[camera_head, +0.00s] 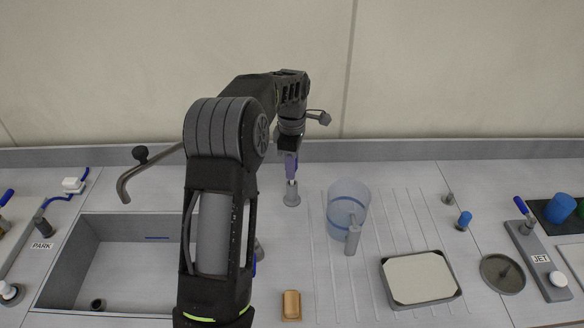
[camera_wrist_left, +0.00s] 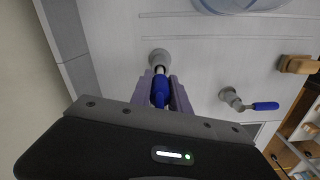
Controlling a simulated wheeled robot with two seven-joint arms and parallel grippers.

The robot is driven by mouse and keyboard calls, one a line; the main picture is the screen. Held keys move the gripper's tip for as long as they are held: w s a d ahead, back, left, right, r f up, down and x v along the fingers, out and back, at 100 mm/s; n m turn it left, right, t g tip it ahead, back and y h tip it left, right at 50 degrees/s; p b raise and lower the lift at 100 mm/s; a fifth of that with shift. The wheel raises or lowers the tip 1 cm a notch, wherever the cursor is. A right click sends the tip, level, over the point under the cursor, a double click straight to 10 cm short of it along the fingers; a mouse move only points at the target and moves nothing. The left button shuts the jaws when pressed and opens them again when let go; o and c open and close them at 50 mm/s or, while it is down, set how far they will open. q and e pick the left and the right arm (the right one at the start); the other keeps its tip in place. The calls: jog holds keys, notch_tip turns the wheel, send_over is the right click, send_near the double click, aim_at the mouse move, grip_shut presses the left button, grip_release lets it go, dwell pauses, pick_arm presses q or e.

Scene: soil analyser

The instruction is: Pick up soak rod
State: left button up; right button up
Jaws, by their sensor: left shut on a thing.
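The soak rod shows in the left wrist view as a blue handle (camera_wrist_left: 160,93) on a thin metal shaft. The shaft runs into a round grey holder (camera_wrist_left: 159,57) on the worktop. My left gripper (camera_wrist_left: 161,88) is shut on the blue handle, with one purple-grey finger on each side. In the head view my left gripper (camera_head: 291,165) points down right above the grey holder (camera_head: 291,197), and the rod's lower end is at the holder. The fingers hide most of the handle there. My right gripper is not in view.
My left arm covers part of the sink (camera_head: 120,265). A clear blue-tinted beaker (camera_head: 347,200) stands close right of the holder. A framed pale tray (camera_head: 420,277) and a tan block (camera_head: 291,305) lie nearer. A blue-handled lever (camera_wrist_left: 245,103) is close by.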

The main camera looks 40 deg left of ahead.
pick_arm(q)
grip_shut()
jog(key=shift+r, duration=0.1)
notch_tip(320, 180, up, 10)
jog(key=shift+f, duration=0.1)
dwell(0.5)
dwell(0.6)
